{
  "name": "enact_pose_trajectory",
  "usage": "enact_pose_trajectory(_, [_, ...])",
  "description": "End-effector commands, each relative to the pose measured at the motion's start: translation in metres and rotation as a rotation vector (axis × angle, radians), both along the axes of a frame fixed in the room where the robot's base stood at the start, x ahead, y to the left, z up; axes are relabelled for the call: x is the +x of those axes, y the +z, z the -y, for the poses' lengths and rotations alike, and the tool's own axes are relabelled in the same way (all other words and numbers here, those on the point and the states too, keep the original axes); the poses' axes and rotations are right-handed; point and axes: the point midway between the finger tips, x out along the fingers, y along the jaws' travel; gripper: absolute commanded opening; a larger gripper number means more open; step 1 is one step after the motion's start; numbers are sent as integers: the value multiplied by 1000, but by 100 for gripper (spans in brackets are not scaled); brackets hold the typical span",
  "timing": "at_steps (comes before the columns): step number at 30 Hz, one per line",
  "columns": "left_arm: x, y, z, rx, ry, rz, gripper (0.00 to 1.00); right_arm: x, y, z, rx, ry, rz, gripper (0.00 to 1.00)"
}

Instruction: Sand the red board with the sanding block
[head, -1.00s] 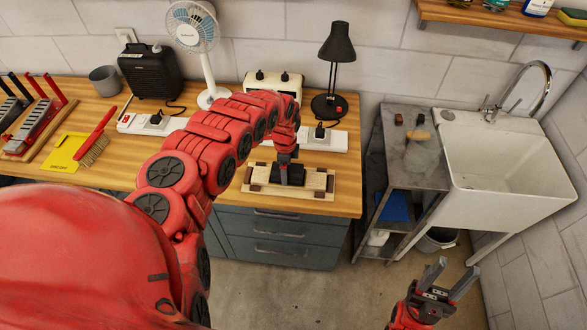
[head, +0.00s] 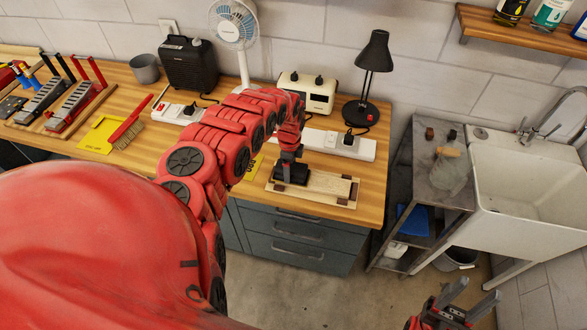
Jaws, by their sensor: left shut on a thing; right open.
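A pale wooden board (head: 325,184) lies in a low wooden holder (head: 314,200) near the front right of the workbench. It looks bare wood, not red, in the head view. My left gripper (head: 290,160) points down and is shut on the black sanding block (head: 293,175). The block sits at the left end of the board and hides that end. It appears to touch the board, though a small gap cannot be ruled out. My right gripper (head: 468,300) is open and empty at the lower right, over the floor and away from the bench.
Behind the board are a power strip (head: 348,147), a black lamp (head: 372,70) and a cream box (head: 306,95). A red-handled brush (head: 128,132) and yellow sheet (head: 98,134) lie left. A metal side table (head: 425,184) and sink (head: 530,170) stand right, beyond a floor gap.

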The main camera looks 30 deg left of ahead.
Motion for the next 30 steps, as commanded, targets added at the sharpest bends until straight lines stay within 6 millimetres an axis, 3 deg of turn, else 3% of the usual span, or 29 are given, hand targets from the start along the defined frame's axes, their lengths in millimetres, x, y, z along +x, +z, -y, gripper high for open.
enact_pose_trajectory(14, [2,35,0,1,0,4,4,0,22,0,0,0,0,50])
enact_pose_trajectory(24, [1,58,0,1,-1,2,4,0,19,0,0,0,0,50])
enact_pose_trajectory(30, [1,61,1,0,0,2,4,0,19,0,0,0,0,50])
